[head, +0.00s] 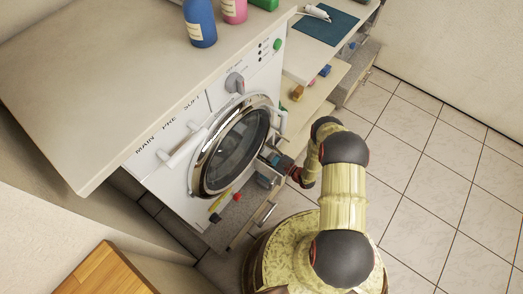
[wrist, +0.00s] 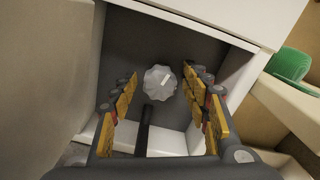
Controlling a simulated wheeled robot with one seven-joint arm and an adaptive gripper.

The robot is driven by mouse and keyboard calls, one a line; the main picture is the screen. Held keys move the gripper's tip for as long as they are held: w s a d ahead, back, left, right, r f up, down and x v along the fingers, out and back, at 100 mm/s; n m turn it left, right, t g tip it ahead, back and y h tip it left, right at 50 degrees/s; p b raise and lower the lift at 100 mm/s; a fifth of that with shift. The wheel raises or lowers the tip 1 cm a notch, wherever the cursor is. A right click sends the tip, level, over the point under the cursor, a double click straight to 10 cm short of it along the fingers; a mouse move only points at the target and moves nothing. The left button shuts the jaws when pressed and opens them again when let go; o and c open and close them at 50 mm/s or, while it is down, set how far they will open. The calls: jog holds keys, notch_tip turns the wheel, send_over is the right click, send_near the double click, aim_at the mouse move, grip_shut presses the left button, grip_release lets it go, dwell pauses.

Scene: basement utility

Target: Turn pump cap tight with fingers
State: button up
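The pump cap (wrist: 160,82) is a pale, ridged round knob with a raised bar across it. It sits in a dark square recess (wrist: 184,35) with a white frame, in the wrist view. My gripper (wrist: 161,88) is open, with one yellow-padded finger left and one right of the cap. Clear gaps show between the cap and both fingers, and nothing is held. In the head view my gripper (head: 272,162) is low at the right side of the washing machine (head: 168,184), beside its round door (head: 232,148). The cap is hidden there.
A worktop (head: 110,75) covers the machine and carries a blue bottle (head: 199,24) and a pink bottle (head: 234,10). Drawers and shelves with small items stand right of the machine. A green object (wrist: 290,64) shows right in the wrist view. Tiled floor (head: 430,160) is clear at right.

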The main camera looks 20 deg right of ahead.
jog(key=shift+c, duration=1.2)
jog(key=c, duration=0.9)
jog(key=shift+m, duration=0.3)
jog(key=m, duration=0.9)
jog(key=shift+m, duration=0.4)
jog(key=m, duration=0.5)
jog(key=shift+m, duration=0.3)
jog(key=m, duration=0.5)
jog(key=shift+m, duration=0.4)
